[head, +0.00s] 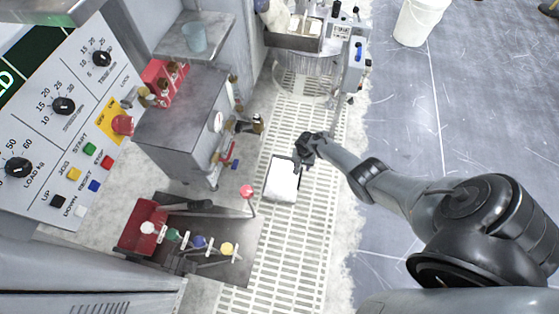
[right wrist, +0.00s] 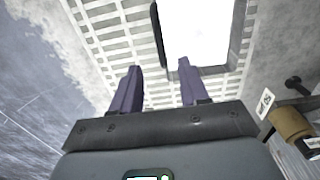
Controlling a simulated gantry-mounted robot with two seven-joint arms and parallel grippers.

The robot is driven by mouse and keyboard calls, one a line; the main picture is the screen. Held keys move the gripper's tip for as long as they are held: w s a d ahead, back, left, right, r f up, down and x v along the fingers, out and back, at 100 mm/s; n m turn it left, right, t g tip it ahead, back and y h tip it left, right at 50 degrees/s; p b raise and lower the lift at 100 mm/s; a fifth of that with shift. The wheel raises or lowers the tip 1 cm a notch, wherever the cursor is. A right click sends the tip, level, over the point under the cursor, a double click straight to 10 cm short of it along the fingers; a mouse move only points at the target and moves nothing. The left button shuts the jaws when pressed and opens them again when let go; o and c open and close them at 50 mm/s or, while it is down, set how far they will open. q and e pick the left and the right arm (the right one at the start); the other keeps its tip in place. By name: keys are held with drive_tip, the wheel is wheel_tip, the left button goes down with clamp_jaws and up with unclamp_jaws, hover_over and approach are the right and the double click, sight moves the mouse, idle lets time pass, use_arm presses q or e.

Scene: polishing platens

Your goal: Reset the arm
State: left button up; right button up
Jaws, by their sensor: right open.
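My right gripper (head: 305,150) is in the middle of the head view, its arm coming in from the right. In the right wrist view its two purple fingers (right wrist: 160,82) are spread apart with nothing between them. A dark-rimmed tray with a white inside (head: 284,180) lies just below the gripper in the head view. The tray's dark rim also shows beyond the fingertips in the right wrist view (right wrist: 158,32). I cannot tell whether a finger touches the rim. My left gripper is not in view.
A control panel (head: 70,100) with knobs and buttons fills the left. A grey cabinet (head: 180,130) carries a red bottle rack (head: 160,82). Several coloured knobs (head: 199,242) stand on levers at lower left. A white bucket (head: 415,22) is at top right. Slotted floor grating (head: 290,245) runs down the middle.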

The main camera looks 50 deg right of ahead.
drive_tip(key=s+a+r+g+p, duration=0.2)
drive_tip(key=s+p, duration=0.5)
drive_tip(key=s, duration=0.5)
drive_tip(key=s+a+r+n+p, duration=0.2)
drive_tip(key=s+a+r+p, duration=0.45)
drive_tip(key=r+p, duration=0.2)
drive_tip(key=w+a+r+n+t+p, duration=0.15)
drive_tip(key=a+r+n+p, duration=0.35)
drive_tip(key=r, duration=0.7)
drive_tip(key=w+a+r+t+p, duration=0.1)
drive_tip(key=a+r+t+p, duration=0.15)
drive_tip(key=a+r, duration=0.75)
drive_tip(key=w+a+r+n+t+p, duration=0.1)
drive_tip(key=w+a+r+n+p, duration=0.2)
drive_tip(key=r, duration=1.2)
wheel_tip(320, 180, up, 48)
drive_tip(key=s+n+p, duration=0.1)
drive_tip(key=n+p, duration=0.3)
drive_tip(key=p, duration=3.5)
drive_tip(key=shift+r+n+t, duration=0.25)
drive_tip(key=shift+n+t, duration=0.05)
drive_tip(key=shift+c, duration=0.3)
